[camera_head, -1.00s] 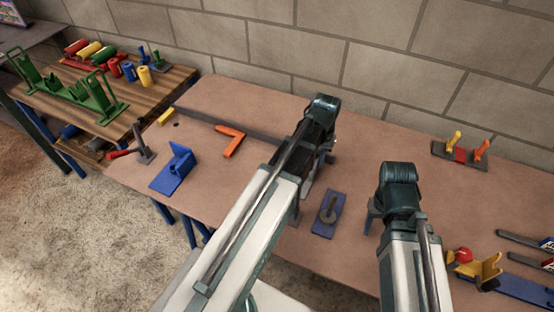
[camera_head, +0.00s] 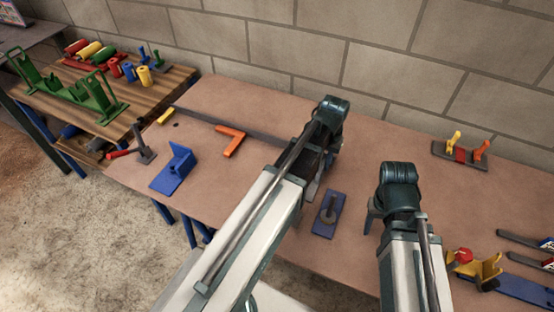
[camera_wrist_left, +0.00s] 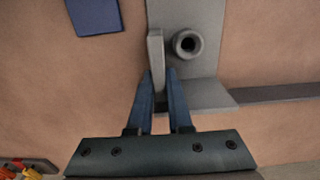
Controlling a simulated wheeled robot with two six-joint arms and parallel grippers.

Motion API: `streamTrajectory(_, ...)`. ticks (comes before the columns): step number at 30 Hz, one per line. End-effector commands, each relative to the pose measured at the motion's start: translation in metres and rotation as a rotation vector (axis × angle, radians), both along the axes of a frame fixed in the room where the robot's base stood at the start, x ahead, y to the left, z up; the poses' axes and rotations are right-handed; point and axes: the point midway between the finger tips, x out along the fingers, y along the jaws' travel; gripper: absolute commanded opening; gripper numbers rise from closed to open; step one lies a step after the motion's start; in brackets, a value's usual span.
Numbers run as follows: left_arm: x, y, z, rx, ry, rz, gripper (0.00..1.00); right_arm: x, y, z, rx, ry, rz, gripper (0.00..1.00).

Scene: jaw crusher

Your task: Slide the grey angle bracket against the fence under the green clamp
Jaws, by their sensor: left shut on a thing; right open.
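In the left wrist view a grey piece with a thin upright flange (camera_wrist_left: 155,50), seemingly the angle bracket, stands between my left fingertips (camera_wrist_left: 160,82). My left gripper is shut on this flange. A grey flat plate (camera_wrist_left: 208,20) with a round hollow boss lies right beside it; I cannot tell whether they are one part. The dark fence strip (camera_wrist_left: 280,93) runs to the right of it, and in the head view the fence (camera_head: 255,133) passes behind my left arm. My left arm hides the bracket in the head view. My right gripper (camera_head: 372,218) is open and empty. I cannot make out a green clamp.
A blue plate with a grey knob (camera_head: 328,213) lies between my arms. An orange angle (camera_head: 231,141) and a blue bracket (camera_head: 173,168) are at left. A block with yellow and orange handles (camera_head: 460,155) stands at the back right. Green stands (camera_head: 85,97) are on the wooden table.

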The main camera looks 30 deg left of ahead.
Motion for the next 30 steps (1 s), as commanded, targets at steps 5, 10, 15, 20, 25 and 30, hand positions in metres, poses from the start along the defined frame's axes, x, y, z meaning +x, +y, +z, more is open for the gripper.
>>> streamTrajectory(5, 0.007, 0.0, 0.0, 0.0, -0.001, 0.0, 0.0, 0.0, 0.0, 0.0, 0.0, 0.0, 0.0, 0.55)
streamTrajectory(10, 0.015, 0.001, 0.0, 0.0, -0.001, 0.0, 0.0, 0.0, 0.0, 0.0, 0.0, 0.0, 0.0, 0.55)
streamTrajectory(15, 0.021, 0.001, 0.0, 0.0, -0.001, 0.0, 0.0, 0.0, 0.0, 0.0, 0.0, 0.0, 0.0, 0.55)
streamTrajectory(20, 0.021, 0.001, 0.0, 0.0, -0.001, 0.0, 0.0, 0.0, 0.0, 0.0, 0.0, 0.0, 0.0, 0.55)
streamTrajectory(25, 0.021, 0.002, 0.0, 0.001, -0.002, 0.0, 0.0, 0.0, 0.0, 0.0, 0.0, 0.0, 0.0, 0.55)
streamTrajectory(30, 0.021, 0.002, 0.0, 0.001, -0.002, 0.0, 0.41, 0.0, 0.0, 0.0, 0.0, 0.0, 0.0, 0.55)
